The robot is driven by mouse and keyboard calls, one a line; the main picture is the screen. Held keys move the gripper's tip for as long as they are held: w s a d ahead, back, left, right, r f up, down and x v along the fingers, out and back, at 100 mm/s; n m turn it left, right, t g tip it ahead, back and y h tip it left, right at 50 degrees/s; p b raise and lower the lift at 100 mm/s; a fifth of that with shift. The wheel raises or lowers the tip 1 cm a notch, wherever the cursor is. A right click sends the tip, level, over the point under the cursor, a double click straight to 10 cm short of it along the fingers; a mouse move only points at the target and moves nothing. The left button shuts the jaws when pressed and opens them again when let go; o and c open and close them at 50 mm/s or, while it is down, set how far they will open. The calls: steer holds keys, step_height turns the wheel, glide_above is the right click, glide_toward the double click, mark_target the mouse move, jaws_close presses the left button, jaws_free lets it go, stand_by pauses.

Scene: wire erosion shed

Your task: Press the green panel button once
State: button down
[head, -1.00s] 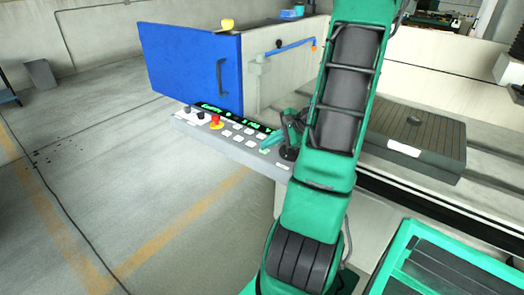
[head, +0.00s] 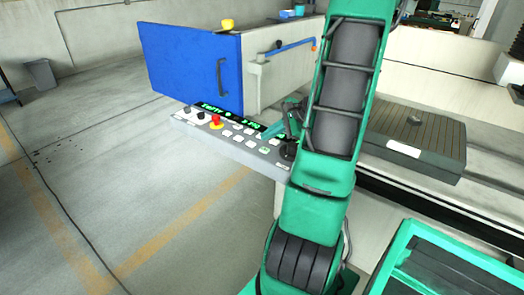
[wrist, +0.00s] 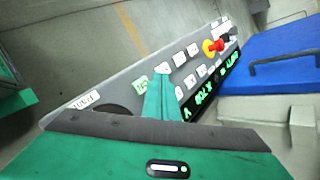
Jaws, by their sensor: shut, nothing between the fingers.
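The grey control panel (head: 240,152) carries rows of pale buttons. One button with a green mark (head: 264,150) sits near its right end. In the wrist view that green button (wrist: 140,83) shows just left of my fingertips. My gripper (head: 268,133) is shut and empty, its green fingers pointing at the panel. In the wrist view the gripper (wrist: 158,76) hides part of the button area behind it. The fingertips appear apart from the green button; I cannot tell the exact gap above the panel.
A red stop button with a yellow collar (head: 216,121) and dark knobs stand at the panel's left end. A lit green display (head: 220,110) runs along its back. A blue door (head: 190,65) stands behind. Open floor lies in front of the panel.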

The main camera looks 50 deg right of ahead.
steer(key=shift+r, duration=1.4)
steer(key=shift+a, duration=0.1)
steer(key=shift+a+n, duration=0.3)
steer(key=shift+a, duration=0.05)
steer(key=s+a+r+n+g+h, duration=0.1)
steer(key=s+a+n+g, duration=0.4)
steer(key=a+n, duration=0.5)
steer(key=s+a+r+n+g+h, duration=0.1)
steer(key=s+a+r+n+g, duration=0.2)
steer(key=s+a+n, duration=0.3)
steer(key=s+a, duration=0.4)
steer(key=s, duration=0.4)
steer(key=shift+s+a+r+n+g, duration=0.15)
steer(key=shift+a+n+g, duration=0.1)
steer(key=shift+n+g, duration=0.15)
